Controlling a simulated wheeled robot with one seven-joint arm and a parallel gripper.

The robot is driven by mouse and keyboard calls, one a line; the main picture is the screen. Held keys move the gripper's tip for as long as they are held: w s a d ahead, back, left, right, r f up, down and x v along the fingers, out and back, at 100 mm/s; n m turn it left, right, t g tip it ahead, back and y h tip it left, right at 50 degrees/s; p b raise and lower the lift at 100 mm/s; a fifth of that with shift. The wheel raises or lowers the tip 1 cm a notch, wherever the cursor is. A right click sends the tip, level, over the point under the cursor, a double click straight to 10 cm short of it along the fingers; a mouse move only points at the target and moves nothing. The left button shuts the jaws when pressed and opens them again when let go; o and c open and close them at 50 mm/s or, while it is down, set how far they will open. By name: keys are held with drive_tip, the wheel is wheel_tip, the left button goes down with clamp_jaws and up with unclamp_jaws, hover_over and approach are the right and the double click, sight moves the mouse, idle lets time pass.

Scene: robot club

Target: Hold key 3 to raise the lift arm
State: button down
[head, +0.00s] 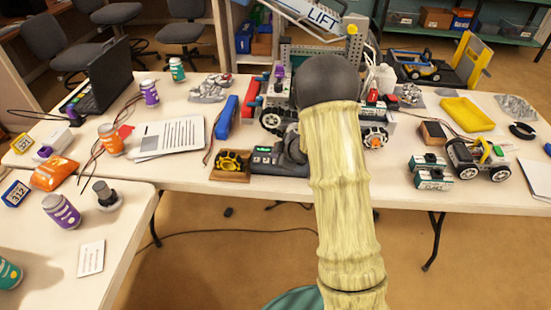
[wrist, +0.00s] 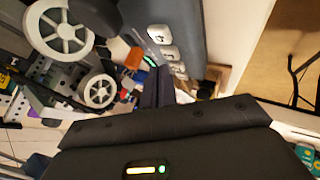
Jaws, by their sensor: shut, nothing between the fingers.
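The key box (head: 280,161) is a dark box with a green display near the table's front edge, partly covered by my arm. In the wrist view its dark top (wrist: 178,22) carries a row of pale keys (wrist: 168,53); I cannot read for sure which is key 3. My gripper (wrist: 158,88) is shut and empty, its dark fingers pointing toward the row of keys. I cannot tell whether the tips touch a key. The lift arm, a pale beam marked LIFT (head: 321,17), slants above the wheeled robot (head: 270,118) behind my arm.
A wooden block with a yellow-and-black wheel (head: 231,164) stands left of the key box. Papers (head: 172,137) and a blue bar (head: 227,117) lie farther left. A small wheeled car (head: 480,158) and a yellow tray (head: 467,114) are on the right. The table's front edge is close.

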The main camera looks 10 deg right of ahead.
drive_tip(key=shift+r, duration=0.3)
wheel_tip(320, 180, up, 5)
drive_tip(key=p, duration=0.4)
drive_tip(key=shift+f+p, duration=0.1)
drive_tip(key=shift+p, duration=0.3)
drive_tip(key=shift+r, duration=0.3)
drive_tip(key=s+d+r+m+g+h+p, duration=0.1)
drive_tip(key=s+d+r+m+h+p, duration=0.25)
drive_tip(key=s+r+m, duration=0.55)
drive_tip(key=s+a+r+m+g+p, duration=0.2)
drive_tip(key=s+r, duration=0.2)
drive_tip(key=s, duration=0.5)
drive_tip(key=s+a+r+m+g+p, duration=0.2)
drive_tip(key=s+r+p, duration=0.1)
drive_tip(key=s, duration=0.7)
drive_tip(key=shift+s+r+m+g, duration=0.3)
drive_tip(key=shift+r+m+g, duration=0.1)
drive_tip(key=shift+r, duration=0.25)
